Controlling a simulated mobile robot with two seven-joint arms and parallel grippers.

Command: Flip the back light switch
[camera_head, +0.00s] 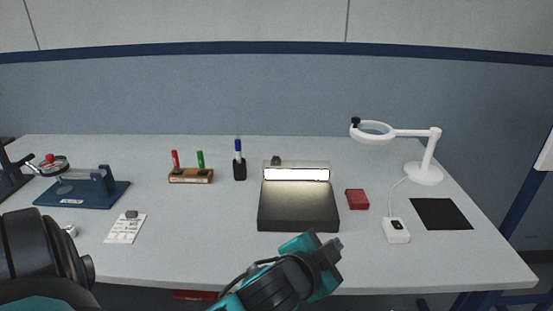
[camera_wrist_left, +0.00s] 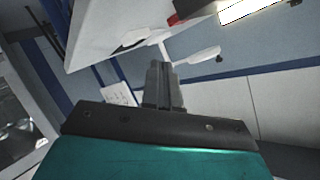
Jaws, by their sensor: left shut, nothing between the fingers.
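A dark, low box (camera_head: 298,207) with a glowing white strip (camera_head: 297,174) stands at the middle of the table. A small dark knob (camera_head: 276,160) shows at its back edge; I cannot tell if it is the switch. The lit strip also shows at the top of the left wrist view (camera_wrist_left: 245,8). A white switch box (camera_head: 397,230) is wired to the white ring lamp (camera_head: 425,172) at right. My left gripper (camera_head: 331,252) is shut and empty, near the table's front edge, in front of the dark box and apart from it. Its closed fingers show in the wrist view (camera_wrist_left: 161,80). My right gripper is out of view.
A red block (camera_head: 357,199) lies right of the dark box, and a black mat (camera_head: 441,214) further right. A pen holder (camera_head: 239,168), a wooden marker stand (camera_head: 190,176), a white card (camera_head: 125,228) and a blue fixture (camera_head: 82,192) stand to the left. The table between is clear.

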